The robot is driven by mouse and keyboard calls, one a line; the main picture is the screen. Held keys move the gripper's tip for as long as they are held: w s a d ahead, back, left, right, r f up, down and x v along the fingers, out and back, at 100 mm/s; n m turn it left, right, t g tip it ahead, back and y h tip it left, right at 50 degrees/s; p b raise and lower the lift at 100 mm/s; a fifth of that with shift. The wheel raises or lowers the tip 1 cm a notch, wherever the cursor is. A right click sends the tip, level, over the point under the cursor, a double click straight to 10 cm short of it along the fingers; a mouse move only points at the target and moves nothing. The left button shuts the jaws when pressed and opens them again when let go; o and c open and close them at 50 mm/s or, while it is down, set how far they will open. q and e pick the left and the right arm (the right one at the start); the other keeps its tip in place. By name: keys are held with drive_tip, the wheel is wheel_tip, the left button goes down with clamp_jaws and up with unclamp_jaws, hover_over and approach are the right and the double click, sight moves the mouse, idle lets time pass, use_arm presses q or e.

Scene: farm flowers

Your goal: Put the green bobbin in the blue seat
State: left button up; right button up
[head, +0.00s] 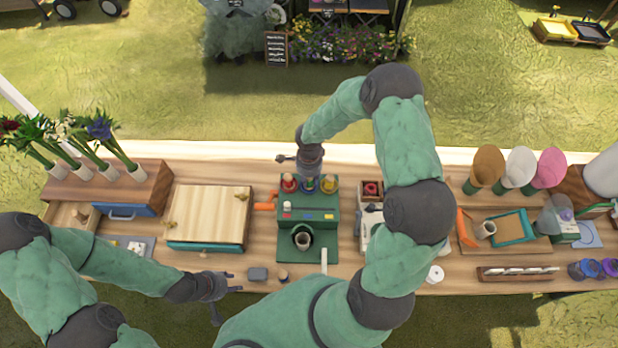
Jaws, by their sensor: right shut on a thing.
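A green machine (307,203) stands in the middle of the table with a row of small coloured pieces on its top. A red one (289,184) is at the left and a yellow one (329,184) at the right. Between them is a small bluish-green piece (309,185), which I take to be the green bobbin at the blue seat; the two are too small to separate. My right gripper (309,174) points down right above this middle spot, shut on the bobbin. It hides part of the spot. My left gripper (226,296) is open and empty near the table's front edge.
A small tray with a red piece (371,189) is right of the machine, near my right arm.

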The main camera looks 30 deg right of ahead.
drive_tip(key=shift+f, duration=0.1)
drive_tip(key=shift+f, duration=0.15)
drive_tip(key=o, duration=1)
drive_tip(key=shift+w+r, duration=0.1)
drive_tip(key=shift+r, duration=0.35)
wheel_tip(320, 180, up, 11)
drive_tip(key=shift+r, duration=0.2)
